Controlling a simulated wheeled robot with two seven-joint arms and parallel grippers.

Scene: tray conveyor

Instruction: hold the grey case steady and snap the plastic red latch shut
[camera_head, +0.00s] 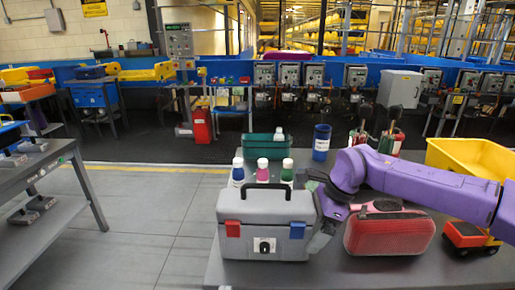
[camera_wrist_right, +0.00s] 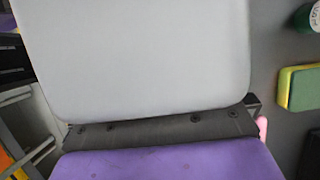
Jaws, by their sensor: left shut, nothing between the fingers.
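The grey case (camera_head: 264,212) stands upright on the table with its lid down and its black handle (camera_head: 265,190) raised. The red latch (camera_head: 233,229) is at the front left; whether it is fully snapped cannot be told. A blue latch (camera_head: 297,230) is at the front right, with a round black lock (camera_head: 264,246) between them. My right gripper (camera_head: 322,236) is at the case's right side, close to or touching it; its finger opening is not clear. In the right wrist view a pale grey surface (camera_wrist_right: 140,60) fills most of the picture. My left gripper is not in view.
A red speaker-like case (camera_head: 389,231) lies right of the gripper, with a toy truck (camera_head: 466,235) beyond. Bottles (camera_head: 262,170), a green bin (camera_head: 264,146) and a blue cup (camera_head: 321,142) stand behind. A sponge (camera_wrist_right: 300,88) shows in the right wrist view. Table front is clear.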

